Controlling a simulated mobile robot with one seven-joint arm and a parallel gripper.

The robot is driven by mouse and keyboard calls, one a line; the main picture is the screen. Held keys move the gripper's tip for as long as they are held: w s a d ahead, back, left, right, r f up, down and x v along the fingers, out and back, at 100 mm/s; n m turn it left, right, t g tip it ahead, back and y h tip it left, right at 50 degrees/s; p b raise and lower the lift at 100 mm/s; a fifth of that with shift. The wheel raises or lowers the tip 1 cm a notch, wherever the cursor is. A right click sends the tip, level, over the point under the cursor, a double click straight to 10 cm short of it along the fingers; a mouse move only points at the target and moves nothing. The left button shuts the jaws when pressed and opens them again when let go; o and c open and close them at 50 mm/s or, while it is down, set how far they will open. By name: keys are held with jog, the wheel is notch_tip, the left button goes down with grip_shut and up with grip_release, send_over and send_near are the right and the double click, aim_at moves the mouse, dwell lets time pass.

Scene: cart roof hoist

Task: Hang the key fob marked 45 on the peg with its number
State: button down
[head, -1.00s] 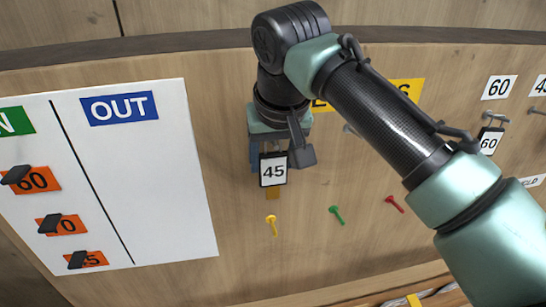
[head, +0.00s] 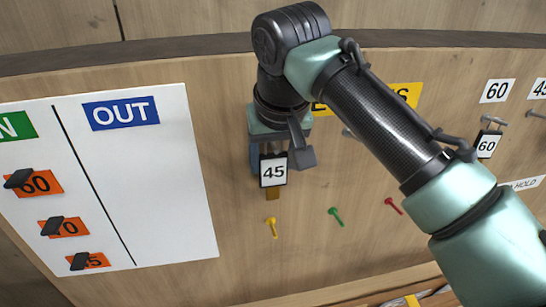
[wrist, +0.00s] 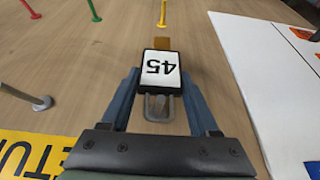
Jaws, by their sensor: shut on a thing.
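The key fob marked 45 (head: 273,172) is a white tag with a dark frame and a metal loop. It also shows in the wrist view (wrist: 160,70), its number upside down. My gripper (wrist: 162,100) is shut on the fob, which sits between the blue fingers with its loop toward the palm. In the head view my gripper (head: 275,155) is in front of the wooden board. A white 45 label (head: 539,87) is cut by the right edge, with a metal peg (head: 536,114) below it.
A white 60 label (head: 497,91) has a peg below with a fob marked 60 (head: 487,145) on it. Yellow (head: 272,227), green (head: 336,217) and red (head: 394,205) pegs stick out below my gripper. A white IN/OUT panel (head: 170,190) with orange tags is left.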

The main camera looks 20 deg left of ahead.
aim_at(280, 173)
jog(key=shift+s+d+r, duration=0.3)
jog(key=shift+s+d, duration=0.35)
jog(key=shift+s, duration=0.3)
jog(key=shift+s+d+r, duration=0.3)
jog(key=shift+s+d, duration=0.35)
jog(key=shift+s, duration=0.25)
jog(key=shift+s, duration=0.1)
jog(key=shift+s+d+b, duration=0.25)
jog(key=shift+s+d, duration=0.45)
jog(key=shift+s, duration=0.3)
jog(key=shift+s+d+b, duration=0.2)
jog(key=shift+s+d, duration=0.5)
jog(key=shift+s, duration=0.3)
